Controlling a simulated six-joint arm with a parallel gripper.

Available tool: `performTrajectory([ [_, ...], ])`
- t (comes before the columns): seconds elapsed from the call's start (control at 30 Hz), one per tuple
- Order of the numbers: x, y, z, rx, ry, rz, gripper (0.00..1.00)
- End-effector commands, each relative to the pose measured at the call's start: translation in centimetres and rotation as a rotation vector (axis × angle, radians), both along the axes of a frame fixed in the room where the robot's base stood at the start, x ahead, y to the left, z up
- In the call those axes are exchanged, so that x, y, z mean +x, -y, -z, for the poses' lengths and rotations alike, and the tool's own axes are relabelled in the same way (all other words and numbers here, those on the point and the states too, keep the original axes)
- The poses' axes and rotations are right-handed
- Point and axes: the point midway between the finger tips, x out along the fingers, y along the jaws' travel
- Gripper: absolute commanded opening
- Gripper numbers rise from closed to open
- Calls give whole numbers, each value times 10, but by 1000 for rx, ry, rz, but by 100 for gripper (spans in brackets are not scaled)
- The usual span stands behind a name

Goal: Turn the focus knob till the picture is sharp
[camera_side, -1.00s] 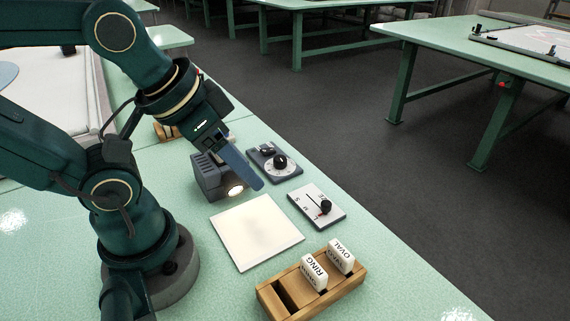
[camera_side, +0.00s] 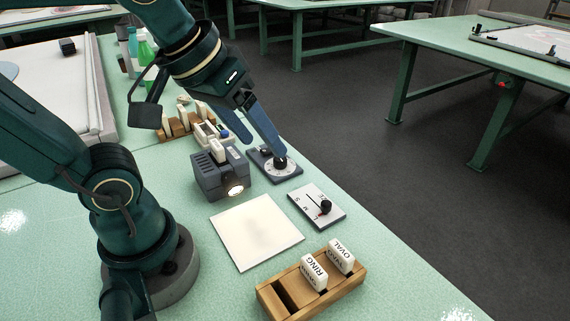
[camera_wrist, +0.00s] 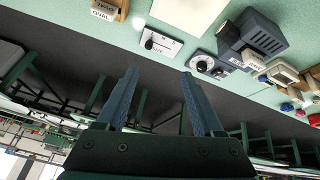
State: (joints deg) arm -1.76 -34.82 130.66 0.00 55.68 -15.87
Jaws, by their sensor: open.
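The focus knob (camera_side: 281,163) is a black knob on a white dial set in a dark plate, right of the grey projector (camera_side: 220,176). My gripper (camera_side: 258,142) is open and empty, above the dial plate. In the side view one fingertip overlaps the knob's upper edge; I cannot tell if they touch. In the wrist view the knob (camera_wrist: 202,66) shows beyond the right finger, not between the fingers of my gripper (camera_wrist: 160,72). The projector's lamp glows, and the pale screen (camera_side: 250,245) shows only a faint blurred patch.
A white plate with a black slider (camera_side: 317,206) lies in front of the dial plate. A wooden rack (camera_side: 268,298) holds blocks marked RING and OVAL. Another wooden rack (camera_side: 172,130) with several items and bottles (camera_side: 145,52) stand behind the projector. The table edge is close on the right.

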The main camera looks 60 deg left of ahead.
Motion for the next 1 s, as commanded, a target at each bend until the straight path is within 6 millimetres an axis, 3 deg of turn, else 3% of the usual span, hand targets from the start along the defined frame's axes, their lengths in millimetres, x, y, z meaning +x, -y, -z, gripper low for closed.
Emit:
performTrajectory([
  [0.27,61,-31,-8,-109,-104,-327,69],
  [0.47,104,-67,12,-172,-197,-565,69],
  [0.6,126,-97,40,-204,-271,-711,69],
  [0.8,139,-133,87,-229,-374,-840,69],
  [1.0,132,-148,117,-240,-449,-888,69],
])
